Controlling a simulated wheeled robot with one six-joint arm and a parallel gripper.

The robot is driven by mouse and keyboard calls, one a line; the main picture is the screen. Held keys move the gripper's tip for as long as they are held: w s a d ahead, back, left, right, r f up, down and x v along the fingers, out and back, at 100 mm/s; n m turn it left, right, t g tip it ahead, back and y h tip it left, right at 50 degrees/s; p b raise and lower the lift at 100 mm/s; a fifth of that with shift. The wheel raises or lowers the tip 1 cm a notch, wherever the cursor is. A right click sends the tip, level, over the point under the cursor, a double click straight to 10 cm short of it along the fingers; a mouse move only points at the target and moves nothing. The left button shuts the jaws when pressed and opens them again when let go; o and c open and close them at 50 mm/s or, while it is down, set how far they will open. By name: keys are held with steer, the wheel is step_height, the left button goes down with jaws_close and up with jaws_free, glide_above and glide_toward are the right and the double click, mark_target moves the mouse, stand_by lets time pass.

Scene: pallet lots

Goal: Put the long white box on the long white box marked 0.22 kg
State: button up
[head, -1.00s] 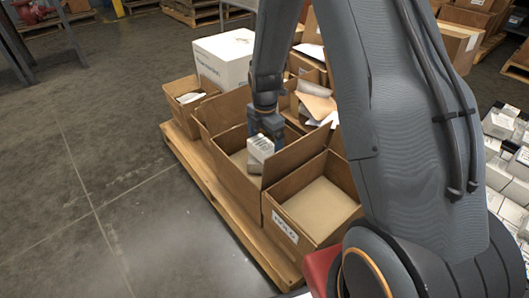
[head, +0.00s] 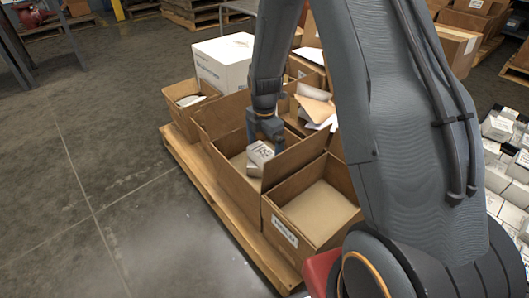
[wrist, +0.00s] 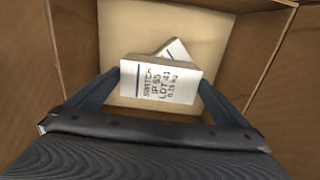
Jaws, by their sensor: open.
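A long white box (wrist: 160,80) with a printed label reading about 0.15 kg lies in an open brown carton (head: 233,178). It also shows in the head view (head: 259,155). In the wrist view it overlaps a second white box (wrist: 177,51), which sticks out behind it at a different angle. The second box's label is mostly hidden, so I cannot read 0.22 kg on it. My gripper (wrist: 160,88) is open, with one finger on each side of the upper box. I cannot tell whether the fingers touch it.
The carton stands on a wooden pallet (head: 199,168). An empty open carton (head: 318,210) with a white label is in front of it. A small open carton (head: 190,100), a large white box (head: 224,61) and papers (head: 316,108) are behind. Many white boxes (head: 505,165) lie at right.

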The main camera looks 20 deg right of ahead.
mark_target(264, 152)
step_height(264, 152, up, 10)
steer(key=p, duration=0.4)
steer(key=shift+r, duration=0.25)
steer(key=s+a+r+m, duration=0.7)
steer(key=s+a+r, duration=0.55)
steer(key=a, duration=0.25)
steer(key=s+a+r+m, duration=0.2)
steer(key=s+m, duration=0.1)
steer(key=s, duration=0.4)
steer(key=s+a+r+m+y, duration=0.1)
steer(key=s+r+m, duration=0.1)
steer(key=s, duration=0.5)
steer(key=s+a+r+m, duration=0.2)
steer(key=s+m, duration=0.2)
steer(key=s, duration=0.3)
steer(key=shift+s+a+m+y, duration=0.25)
steer(key=shift+a+m+y, duration=0.05)
steer(key=shift+a+y, duration=0.1)
